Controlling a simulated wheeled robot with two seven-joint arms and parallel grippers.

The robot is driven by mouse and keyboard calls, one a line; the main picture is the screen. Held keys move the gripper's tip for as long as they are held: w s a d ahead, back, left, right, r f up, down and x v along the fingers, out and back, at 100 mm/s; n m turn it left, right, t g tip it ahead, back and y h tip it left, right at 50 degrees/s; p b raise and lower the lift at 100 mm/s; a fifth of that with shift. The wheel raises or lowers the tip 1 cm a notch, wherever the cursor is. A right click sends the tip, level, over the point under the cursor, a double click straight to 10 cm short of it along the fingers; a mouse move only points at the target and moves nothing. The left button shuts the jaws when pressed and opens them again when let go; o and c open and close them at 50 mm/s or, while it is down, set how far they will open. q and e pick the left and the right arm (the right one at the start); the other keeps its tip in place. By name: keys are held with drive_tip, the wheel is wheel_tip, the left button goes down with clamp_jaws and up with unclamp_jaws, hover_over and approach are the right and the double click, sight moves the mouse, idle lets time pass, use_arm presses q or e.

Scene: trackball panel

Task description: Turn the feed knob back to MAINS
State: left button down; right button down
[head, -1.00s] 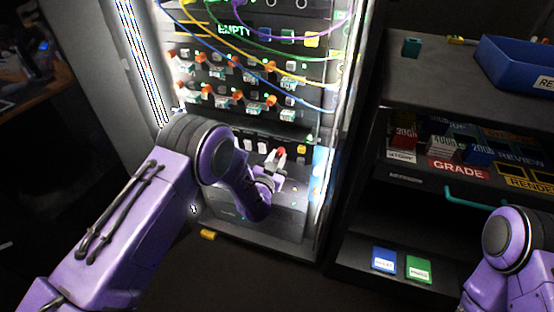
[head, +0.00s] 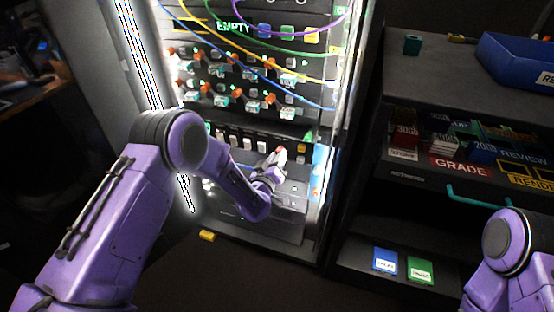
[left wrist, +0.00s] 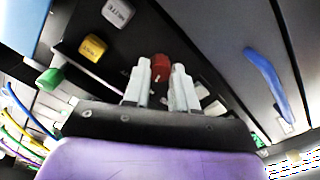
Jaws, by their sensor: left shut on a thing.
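The red feed knob (left wrist: 160,66) sits between the two pale fingers of my left gripper (left wrist: 160,78) in the left wrist view. The fingers are shut on it from both sides. In the head view my left gripper (head: 273,164) is at the lower part of the lit rack panel, and only a bit of red shows at its tips. The knob's pointer and the MAINS label cannot be read. My right gripper is out of view; only part of the right arm shows at the right edge.
A yellow button (left wrist: 92,47) and a green knob (left wrist: 50,78) are close by on the panel. Coloured cables (head: 270,65) and rows of switches are above. A shelf unit with a blue bin (head: 515,65) stands to the right.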

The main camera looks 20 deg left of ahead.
use_arm(q)
drive_tip(key=shift+n, duration=1.1)
drive_tip(key=c, duration=0.9)
unclamp_jaws()
drive_tip(key=s, duration=1)
drive_tip(key=shift+s+a+b, duration=0.2)
drive_tip(key=shift+s+b, duration=0.1)
drive_tip(key=shift+b, duration=0.05)
